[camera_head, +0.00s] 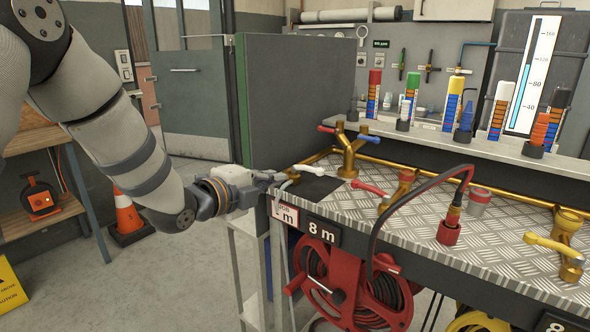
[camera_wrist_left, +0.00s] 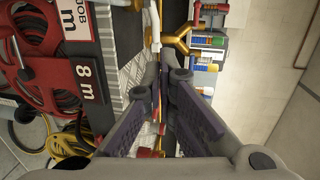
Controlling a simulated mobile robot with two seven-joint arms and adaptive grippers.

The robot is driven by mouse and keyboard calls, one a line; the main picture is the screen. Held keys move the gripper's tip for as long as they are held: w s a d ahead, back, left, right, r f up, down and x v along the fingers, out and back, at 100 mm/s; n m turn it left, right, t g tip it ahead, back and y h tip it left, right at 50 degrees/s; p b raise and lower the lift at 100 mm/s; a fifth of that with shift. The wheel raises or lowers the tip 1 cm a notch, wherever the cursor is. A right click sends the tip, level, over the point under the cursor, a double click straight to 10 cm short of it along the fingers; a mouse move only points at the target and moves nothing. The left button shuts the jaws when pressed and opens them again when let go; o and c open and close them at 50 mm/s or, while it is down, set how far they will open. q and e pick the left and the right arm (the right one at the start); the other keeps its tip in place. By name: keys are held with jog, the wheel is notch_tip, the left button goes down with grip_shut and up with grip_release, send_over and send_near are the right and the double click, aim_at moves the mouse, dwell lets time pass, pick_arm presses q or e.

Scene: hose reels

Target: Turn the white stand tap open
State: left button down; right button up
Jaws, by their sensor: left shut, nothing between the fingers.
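The white tap lever (camera_head: 308,169) sticks out at the near left end of the bench, close to the brass pipework. A white bar that looks like the same lever (camera_wrist_left: 154,28) shows near the top of the left wrist view. My left gripper (camera_head: 284,180) is at the bench's left corner, just left of the lever. Its fingers (camera_wrist_left: 166,78) are shut with nothing between them. Whether a fingertip touches the lever I cannot tell. The tap body under the lever is partly hidden by the gripper. My right gripper is in neither view.
A brass Y-shaped fitting (camera_head: 348,150) with red and blue levers stands behind the white lever. A red lever (camera_head: 369,188) lies to its right, and a yellow lever (camera_head: 549,246) farther right. A red hose reel (camera_head: 330,285) hangs below the bench edge.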

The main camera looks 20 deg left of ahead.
aim_at(313, 168)
pick_arm(q)
jog(key=x, duration=0.4)
jog(key=b+x, duration=0.1)
jog(key=x, duration=0.3)
jog(key=f+b+x, duration=0.1)
jog(key=x, duration=0.3)
jog(key=shift+s+d, duration=0.1)
jog(key=shift+d, duration=0.05)
jog(key=shift+w+d+r, duration=0.15)
jog(key=shift+w+r, duration=0.1)
jog(key=shift+w, duration=0.25)
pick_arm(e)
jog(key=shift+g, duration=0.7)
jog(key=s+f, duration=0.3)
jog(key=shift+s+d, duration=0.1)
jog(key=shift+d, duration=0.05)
